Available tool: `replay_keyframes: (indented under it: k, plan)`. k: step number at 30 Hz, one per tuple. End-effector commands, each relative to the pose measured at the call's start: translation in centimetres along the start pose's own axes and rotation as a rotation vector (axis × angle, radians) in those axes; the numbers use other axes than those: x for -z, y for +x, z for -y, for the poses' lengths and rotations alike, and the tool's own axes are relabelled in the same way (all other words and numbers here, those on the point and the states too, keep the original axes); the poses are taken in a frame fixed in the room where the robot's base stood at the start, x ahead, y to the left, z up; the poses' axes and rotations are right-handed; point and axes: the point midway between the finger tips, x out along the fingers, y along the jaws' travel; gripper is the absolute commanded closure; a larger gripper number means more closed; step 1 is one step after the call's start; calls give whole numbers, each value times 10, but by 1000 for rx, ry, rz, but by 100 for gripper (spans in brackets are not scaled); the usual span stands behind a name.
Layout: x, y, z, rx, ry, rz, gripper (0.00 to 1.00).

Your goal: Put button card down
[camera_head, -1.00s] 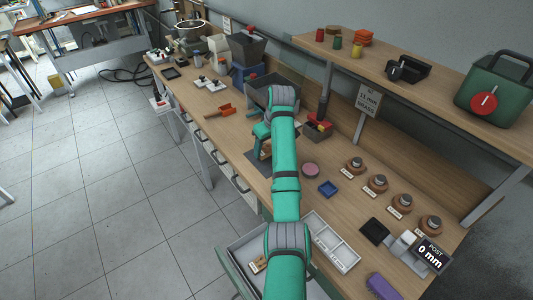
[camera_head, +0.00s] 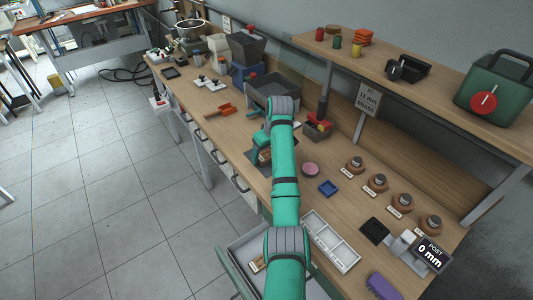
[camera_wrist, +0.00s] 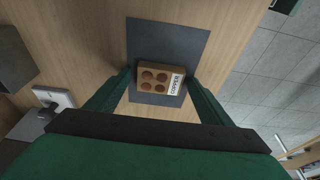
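The button card (camera_wrist: 160,77) is a small tan block with several round copper-coloured buttons and a white label reading COPPER. It lies between the two fingers of my gripper (camera_wrist: 160,80) in the wrist view, close to both fingertips. A dark grey mat (camera_wrist: 165,38) is directly under it; whether the card touches the mat is hard to tell. In the head view my gripper (camera_head: 261,142) is low over the mat (camera_head: 258,158), and the card (camera_head: 264,156) shows partly beneath it.
A grey bin (camera_head: 272,88) stands behind my gripper, with a small box (camera_head: 318,130) of coloured items to the right. An open drawer (camera_head: 240,252) juts from the bench front.

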Motion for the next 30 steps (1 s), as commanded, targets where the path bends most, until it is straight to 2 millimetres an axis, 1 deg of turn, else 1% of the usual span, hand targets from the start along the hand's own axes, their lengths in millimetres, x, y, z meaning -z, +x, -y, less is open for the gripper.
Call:
replay_keyframes:
  k: [5, 8, 11, 21, 27, 30]
  plan:
    - [2, -5, 0, -1, 0, -1, 26]
    - [2, -16, -1, -2, 0, -3, 26]
    - [2, -34, -1, -3, -1, -4, 26]
    - [0, -106, -2, -5, 0, -1, 26]
    - [1, -118, -3, -6, 0, -5, 26]
    - [1, -121, -2, -5, 0, -3, 26]
